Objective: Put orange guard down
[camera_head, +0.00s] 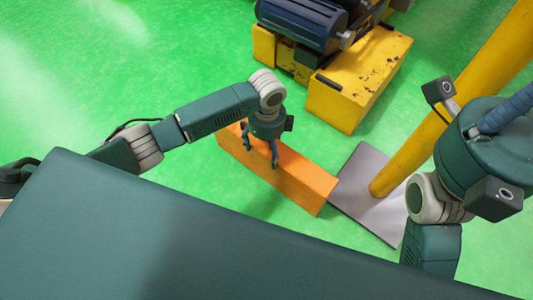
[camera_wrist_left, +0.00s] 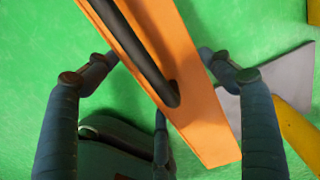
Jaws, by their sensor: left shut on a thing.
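The orange guard (camera_head: 302,183) is a long box-like bar just above or on the green floor; I cannot tell whether it touches the floor. My left gripper (camera_head: 260,158) is over its top, near the middle, with fingers pointing down.
A grey plate (camera_head: 357,192) with a yellow post (camera_head: 420,145) lies right of the guard. A yellow machine base (camera_head: 350,95) carrying a dark blue motor (camera_head: 303,22) stands behind. Green floor is open at the left and back left.

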